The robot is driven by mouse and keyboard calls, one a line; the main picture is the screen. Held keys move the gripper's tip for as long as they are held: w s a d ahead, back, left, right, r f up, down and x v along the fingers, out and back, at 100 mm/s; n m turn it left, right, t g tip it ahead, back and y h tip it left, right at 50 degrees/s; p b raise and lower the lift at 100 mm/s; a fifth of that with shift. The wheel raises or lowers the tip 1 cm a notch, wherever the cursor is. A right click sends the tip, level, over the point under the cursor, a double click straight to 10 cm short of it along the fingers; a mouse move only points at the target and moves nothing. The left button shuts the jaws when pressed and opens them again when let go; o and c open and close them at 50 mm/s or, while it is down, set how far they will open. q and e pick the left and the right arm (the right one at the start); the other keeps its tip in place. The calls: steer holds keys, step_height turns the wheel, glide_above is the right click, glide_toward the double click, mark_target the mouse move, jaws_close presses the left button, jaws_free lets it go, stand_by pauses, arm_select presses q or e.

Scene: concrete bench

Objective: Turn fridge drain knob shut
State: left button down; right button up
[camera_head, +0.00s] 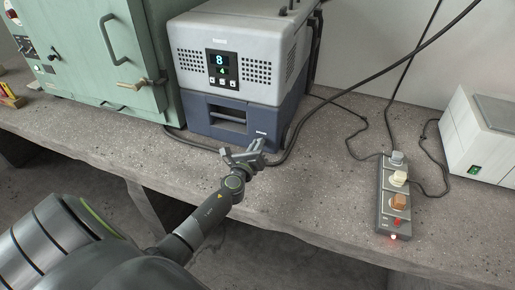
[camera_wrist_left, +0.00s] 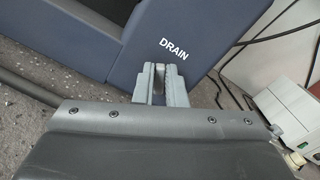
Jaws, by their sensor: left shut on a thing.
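The fridge (camera_head: 238,75) is a grey and dark blue box with a lit display, standing on the concrete bench. The word DRAIN is printed on its dark blue lower corner (camera_wrist_left: 195,55), seen close up in the left wrist view. My left gripper (camera_head: 256,148) is at the front lower right corner of the fridge. In the left wrist view its two fingers (camera_wrist_left: 159,72) are closed around a small grey piece, the drain knob (camera_wrist_left: 159,76), just below and left of the label. The fingers hide most of the knob, so its angle cannot be told. My right gripper is not in view.
A green metal cabinet (camera_head: 105,55) stands left of the fridge. A power strip (camera_head: 394,210) with several plugs and a white box (camera_head: 480,140) are at the right. Black cables run beside the fridge. The bench (camera_head: 310,195) between fridge and strip is mostly clear.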

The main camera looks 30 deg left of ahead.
arm_select(q)
steer(key=n, duration=0.2)
steer(key=n+b, duration=0.2)
steer(key=n, duration=0.1)
steer(key=shift+a+f+n, duration=0.2)
steer(key=shift+f+n, duration=0.1)
steer(key=shift+f, duration=0.05)
steer(key=shift+n+b, duration=0.4)
steer(key=shift+b, duration=0.05)
steer(key=n+b, duration=0.1)
steer(key=n, duration=0.1)
steer(key=shift+f+n, duration=0.15)
steer(key=shift+n, duration=0.15)
steer(key=shift+n+b, duration=0.35)
steer(key=shift+n, duration=0.05)
steer(key=shift+s+a+n+b, duration=0.1)
steer(key=shift+n+b, duration=0.3)
steer(key=shift+n, duration=0.9)
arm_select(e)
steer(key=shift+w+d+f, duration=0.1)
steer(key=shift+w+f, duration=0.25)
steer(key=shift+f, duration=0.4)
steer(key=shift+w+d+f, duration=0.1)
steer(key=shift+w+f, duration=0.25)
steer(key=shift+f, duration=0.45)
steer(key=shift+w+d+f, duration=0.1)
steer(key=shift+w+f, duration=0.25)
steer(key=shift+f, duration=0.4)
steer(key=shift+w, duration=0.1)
